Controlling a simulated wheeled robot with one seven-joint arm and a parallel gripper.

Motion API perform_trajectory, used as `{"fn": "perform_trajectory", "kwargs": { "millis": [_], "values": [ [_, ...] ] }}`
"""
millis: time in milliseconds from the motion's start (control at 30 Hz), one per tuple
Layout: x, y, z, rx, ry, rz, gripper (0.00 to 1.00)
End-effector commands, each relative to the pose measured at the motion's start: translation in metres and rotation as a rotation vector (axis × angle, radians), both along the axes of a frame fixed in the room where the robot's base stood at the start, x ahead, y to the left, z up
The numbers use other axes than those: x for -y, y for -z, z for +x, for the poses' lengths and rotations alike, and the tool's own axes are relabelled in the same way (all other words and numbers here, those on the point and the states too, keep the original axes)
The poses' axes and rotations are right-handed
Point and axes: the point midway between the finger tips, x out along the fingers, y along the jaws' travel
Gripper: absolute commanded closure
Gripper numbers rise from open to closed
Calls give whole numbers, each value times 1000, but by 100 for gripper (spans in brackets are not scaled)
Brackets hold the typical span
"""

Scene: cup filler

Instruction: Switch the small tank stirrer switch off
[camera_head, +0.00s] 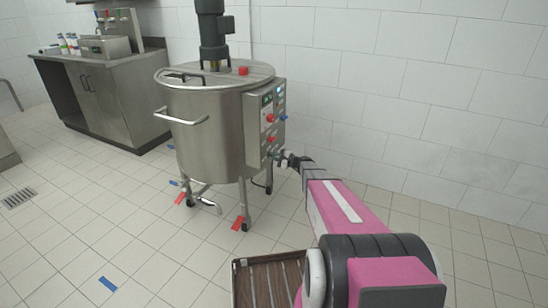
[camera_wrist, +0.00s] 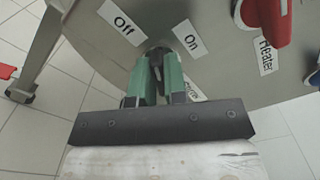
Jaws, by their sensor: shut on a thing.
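The small steel tank (camera_head: 207,130) stands on legs left of my arm, with a control panel (camera_head: 253,125) on its right side. My gripper (camera_head: 290,160) reaches the panel's lower part. In the wrist view its green fingers (camera_wrist: 157,65) are closed around a dark switch knob (camera_wrist: 156,52). The knob sits between an "Off" label (camera_wrist: 122,22) at upper left and an "On" label (camera_wrist: 188,40) at upper right. A third label (camera_wrist: 194,92) beside the right finger is partly hidden. The fingers cover most of the knob, so I cannot tell which label it points to.
A red switch (camera_wrist: 268,18) with a "Heater" label (camera_wrist: 265,55) is close by at right in the wrist view. A steel cabinet (camera_head: 110,95) with bottles stands at back left. A slatted brown tray (camera_head: 245,285) is low in front. The tiled floor between is mostly clear.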

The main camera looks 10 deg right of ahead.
Motion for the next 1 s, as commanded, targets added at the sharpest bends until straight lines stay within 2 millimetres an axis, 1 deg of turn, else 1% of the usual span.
{"fn": "perform_trajectory", "kwargs": {
  "millis": [200, 500, 700, 1000],
  "values": [
    [0, 1, -1, 157, 0, -115, 100],
    [0, 2, -1, 320, 0, -234, 100],
    [0, 3, -2, 381, -1, -279, 100],
    [0, 3, -2, 411, -1, -301, 100]
  ]
}}
